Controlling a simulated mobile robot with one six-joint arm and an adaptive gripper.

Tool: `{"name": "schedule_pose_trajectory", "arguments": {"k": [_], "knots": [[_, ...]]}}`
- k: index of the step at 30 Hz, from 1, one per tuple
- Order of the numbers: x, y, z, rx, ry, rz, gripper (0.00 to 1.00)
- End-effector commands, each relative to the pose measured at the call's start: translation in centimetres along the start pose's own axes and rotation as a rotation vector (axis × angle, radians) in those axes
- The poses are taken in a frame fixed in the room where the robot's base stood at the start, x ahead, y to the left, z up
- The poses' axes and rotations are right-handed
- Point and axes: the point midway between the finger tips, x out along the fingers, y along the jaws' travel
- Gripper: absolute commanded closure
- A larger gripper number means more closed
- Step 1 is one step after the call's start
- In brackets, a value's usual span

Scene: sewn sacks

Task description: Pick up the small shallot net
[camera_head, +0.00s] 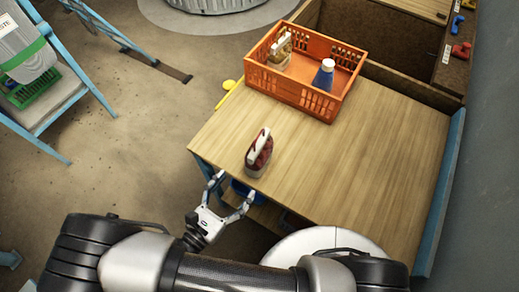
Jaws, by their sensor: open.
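A small sack with dark red contents and a white top strip, which looks like the shallot net (259,154), stands upright on the wooden table (350,165) close to its front left edge. My gripper (231,184) is open and empty, with its two fingers spread. In the picture it is just below and left of the net, off the table's edge, and appears apart from it. The exact height of the fingers relative to the table top is hard to tell.
An orange crate (290,91) at the table's back holds a tan sack (281,52) and a blue bottle with a white cap (323,75). A wooden bin wall borders the back right. The table's middle and right are clear. A blue stepladder stands left.

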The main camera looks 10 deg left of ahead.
Motion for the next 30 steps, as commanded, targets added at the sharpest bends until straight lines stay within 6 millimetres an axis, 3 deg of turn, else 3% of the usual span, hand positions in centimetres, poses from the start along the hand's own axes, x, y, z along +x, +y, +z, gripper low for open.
{"name": "schedule_pose_trajectory", "arguments": {"k": [4, 8, 21, 30], "knots": [[-1.2, 0.3, -1.6, -0.046, -0.034, 0.098, 0.27], [-0.5, 0.5, -1.9, -0.055, -0.042, 0.114, 0.27], [8.6, 1.3, -1.6, -0.054, -0.039, 0.107, 0.27], [11.2, 1.7, -1.5, -0.052, -0.038, 0.111, 0.27]]}}
